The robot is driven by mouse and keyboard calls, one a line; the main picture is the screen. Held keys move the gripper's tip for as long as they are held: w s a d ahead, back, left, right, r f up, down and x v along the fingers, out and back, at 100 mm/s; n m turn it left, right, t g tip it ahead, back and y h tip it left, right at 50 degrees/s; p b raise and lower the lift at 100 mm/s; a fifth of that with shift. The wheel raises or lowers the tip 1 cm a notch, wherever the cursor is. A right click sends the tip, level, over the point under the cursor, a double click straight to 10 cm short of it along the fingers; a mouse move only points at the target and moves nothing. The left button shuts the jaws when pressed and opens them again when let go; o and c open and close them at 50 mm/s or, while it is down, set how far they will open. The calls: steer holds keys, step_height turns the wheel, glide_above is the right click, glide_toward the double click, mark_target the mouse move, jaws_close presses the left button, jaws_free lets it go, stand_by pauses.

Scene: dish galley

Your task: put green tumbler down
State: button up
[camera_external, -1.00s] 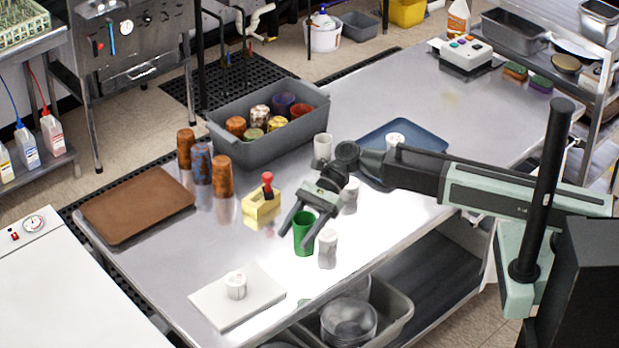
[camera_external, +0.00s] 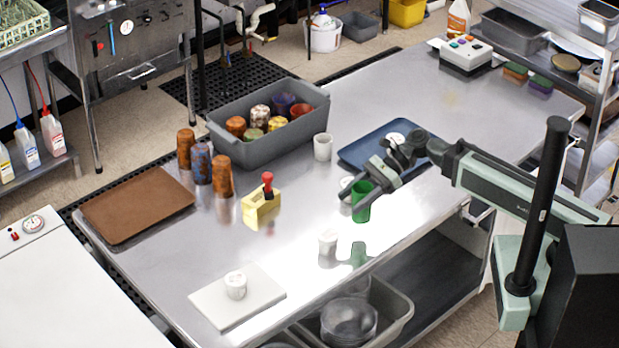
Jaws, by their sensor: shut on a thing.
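The green tumbler (camera_external: 361,207) is upright between the fingers of my gripper (camera_external: 359,190), which is shut on it. A gap shows between the tumbler and its green reflection in the steel tabletop (camera_external: 400,230), so it is held above the table. The fingers hide part of its upper side. A white cup (camera_external: 346,183) shows just behind it, mostly hidden; I cannot tell how close it is.
A white cup (camera_external: 327,241) stands front left of the tumbler, another (camera_external: 322,147) by the grey bin (camera_external: 262,150). A blue tray (camera_external: 360,150) lies behind the gripper. A yellow block (camera_external: 256,210) with a red knob is left.

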steer(key=w+a, duration=0.3)
steer(key=a, duration=0.4)
steer(key=w+a+f+b, duration=0.1)
steer(key=w+a, duration=0.2)
steer(key=a, duration=0.4)
steer(key=shift+w+f, duration=0.2)
steer(key=shift+w, duration=0.05)
steer(key=f+b, duration=0.2)
steer(key=b, duration=0.1)
steer(key=f+b, duration=0.1)
steer(key=f, duration=0.1)
steer(key=shift+w+a, duration=0.1)
steer(key=shift+a, duration=0.2)
steer(key=shift+r, duration=0.25)
steer(key=shift+f, duration=0.15)
steer(key=o, duration=1.4)
steer(key=shift+c, duration=0.2)
